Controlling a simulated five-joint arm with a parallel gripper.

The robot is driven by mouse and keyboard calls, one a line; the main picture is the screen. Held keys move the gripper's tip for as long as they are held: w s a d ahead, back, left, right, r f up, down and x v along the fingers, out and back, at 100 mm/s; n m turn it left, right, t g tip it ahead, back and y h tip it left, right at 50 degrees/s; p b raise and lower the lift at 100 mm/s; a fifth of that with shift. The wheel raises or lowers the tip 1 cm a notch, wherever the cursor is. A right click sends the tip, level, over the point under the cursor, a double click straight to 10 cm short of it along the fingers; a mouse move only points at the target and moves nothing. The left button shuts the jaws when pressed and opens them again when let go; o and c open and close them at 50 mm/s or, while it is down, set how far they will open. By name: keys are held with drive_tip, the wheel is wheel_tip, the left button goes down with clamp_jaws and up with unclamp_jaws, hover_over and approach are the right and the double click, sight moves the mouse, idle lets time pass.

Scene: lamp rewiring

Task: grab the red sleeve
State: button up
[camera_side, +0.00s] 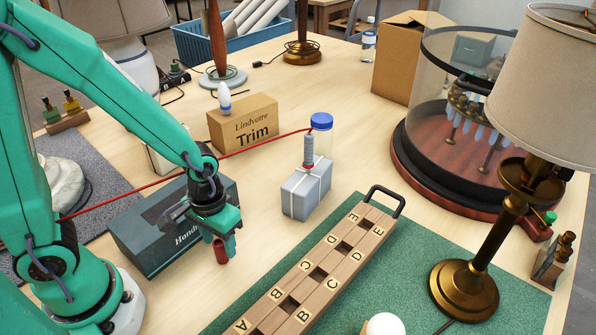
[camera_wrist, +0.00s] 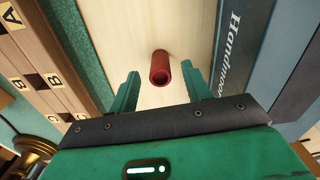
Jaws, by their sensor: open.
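The red sleeve (camera_wrist: 160,68) is a short hollow red tube. In the wrist view it lies just beyond and between the two fingertips of my gripper (camera_wrist: 160,82), with a gap on each side. In the side view my gripper (camera_side: 226,244) points down over the table, and the sleeve (camera_side: 221,251) shows right at the fingers, partly covered by them. My gripper is open and the fingers are not closed on the sleeve.
A dark box (camera_side: 150,235) stands close on the left of my gripper. A wooden lettered rack (camera_side: 318,272) lies on a green mat (camera_side: 405,290) to the right. A grey block (camera_side: 306,188) with a red cable is behind. A lamp (camera_side: 465,285) stands at the right.

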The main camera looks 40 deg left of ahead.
sight(219, 242)
drive_tip(key=shift+f, duration=1.6)
drive_tip(key=shift+c, duration=0.5)
drive_tip(key=c, duration=0.9)
